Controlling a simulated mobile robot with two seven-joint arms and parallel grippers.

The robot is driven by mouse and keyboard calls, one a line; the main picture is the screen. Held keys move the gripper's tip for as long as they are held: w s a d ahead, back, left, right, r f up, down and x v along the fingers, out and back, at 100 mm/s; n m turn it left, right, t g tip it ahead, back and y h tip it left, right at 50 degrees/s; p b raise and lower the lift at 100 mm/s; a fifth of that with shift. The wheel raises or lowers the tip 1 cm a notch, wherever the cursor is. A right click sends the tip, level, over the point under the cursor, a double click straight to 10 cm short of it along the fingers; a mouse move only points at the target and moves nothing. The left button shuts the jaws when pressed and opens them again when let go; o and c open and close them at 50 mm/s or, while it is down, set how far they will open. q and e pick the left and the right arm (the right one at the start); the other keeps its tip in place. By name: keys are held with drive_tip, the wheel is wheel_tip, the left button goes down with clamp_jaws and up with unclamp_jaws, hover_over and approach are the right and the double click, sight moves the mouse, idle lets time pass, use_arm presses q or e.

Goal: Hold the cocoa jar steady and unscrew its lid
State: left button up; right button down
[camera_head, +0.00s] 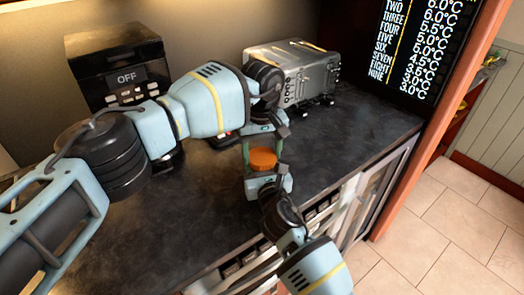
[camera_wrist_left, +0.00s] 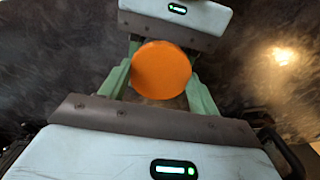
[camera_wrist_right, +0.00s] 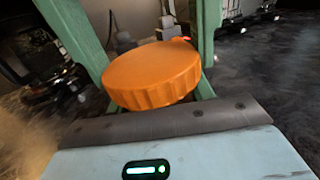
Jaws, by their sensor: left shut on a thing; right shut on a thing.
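The cocoa jar's round orange lid (camera_head: 263,158) sits between my two grippers at the counter's front part. It shows from above in the left wrist view (camera_wrist_left: 161,69) and from the side, with a ribbed rim, in the right wrist view (camera_wrist_right: 152,74). My left gripper (camera_head: 262,140) reaches in from behind the jar and is shut on it. My right gripper (camera_head: 264,172) faces it from the front and is also shut on the jar. Green fingers flank the lid on both sides. The jar body is mostly hidden below the lid; its exact finger contacts are unclear.
A black appliance marked OFF (camera_head: 127,77) stands at the back left. A silver appliance (camera_head: 300,68) stands at the back, close behind my left wrist. The dark counter (camera_head: 355,125) is clear to the right. Its front edge lies near my right arm, above drawers and a glass-fronted unit.

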use_arm(q)
drive_tip(key=n, duration=0.6)
drive_tip(key=shift+n, duration=0.3)
drive_tip(key=o, duration=1.1)
drive_tip(key=shift+c, duration=0.2)
drive_tip(key=shift+r, duration=0.15)
drive_tip(key=shift+r, duration=2.2)
drive_tip(key=shift+r+m, duration=1.2)
drive_tip(key=shift+r, duration=0.5)
drive_tip(key=shift+f, duration=4.05)
